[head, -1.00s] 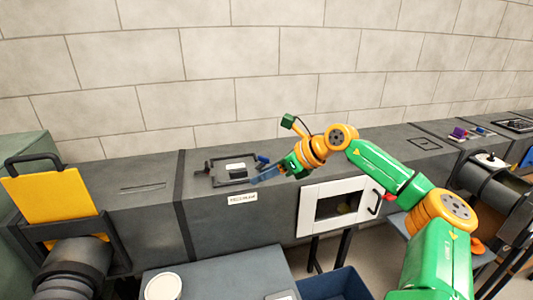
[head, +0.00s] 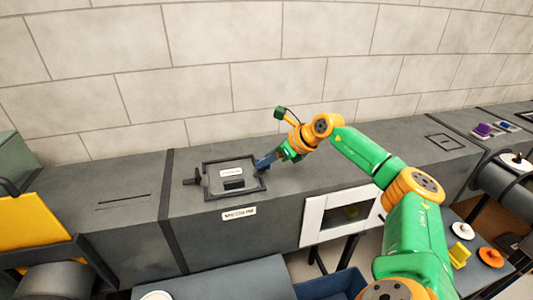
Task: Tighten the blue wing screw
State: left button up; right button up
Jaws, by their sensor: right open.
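The blue wing screw (head: 261,164) sits at the right edge of a dark framed hatch (head: 207,190) on top of the grey duct. It is small and partly covered by my gripper, so its angle cannot be told. My right gripper (head: 268,161) is at the screw, pointing down and left, with its bluish fingers open. Whether the fingers touch the screw cannot be told. My left gripper is not in view.
A dark knob (head: 192,182) stands at the hatch's left edge. A "MEDIUM" label (head: 239,213) and an open-fronted white-framed box (head: 325,222) are on the duct's front. A yellow panel (head: 32,220) is at far left. A blue bin (head: 330,285) stands below.

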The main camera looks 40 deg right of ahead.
jog(key=shift+w+d+f, duration=0.25)
jog(key=shift+w+f, duration=0.1)
jog(key=shift+f, duration=0.05)
jog(key=shift+s+a+r, duration=0.1)
grip_shut()
jog(key=shift+m+h, duration=0.3)
jog(key=shift+m, duration=0.1)
jog(key=shift+a+m, duration=0.1)
jog(key=shift+m, duration=0.2)
jog(key=shift+a+m+h, duration=0.1)
jog(key=shift+m+h, duration=0.6)
jog(key=shift+h, duration=0.1)
jog(key=m+h+b, duration=0.1)
jog(key=m+h, duration=0.1)
jog(key=shift+a+m+b, duration=0.15)
jog(key=shift+m+b, duration=0.25)
jog(key=shift+m+g+h+b, duration=0.35)
jog(key=shift+m+h, duration=0.45)
jog(key=shift+m, duration=0.2)
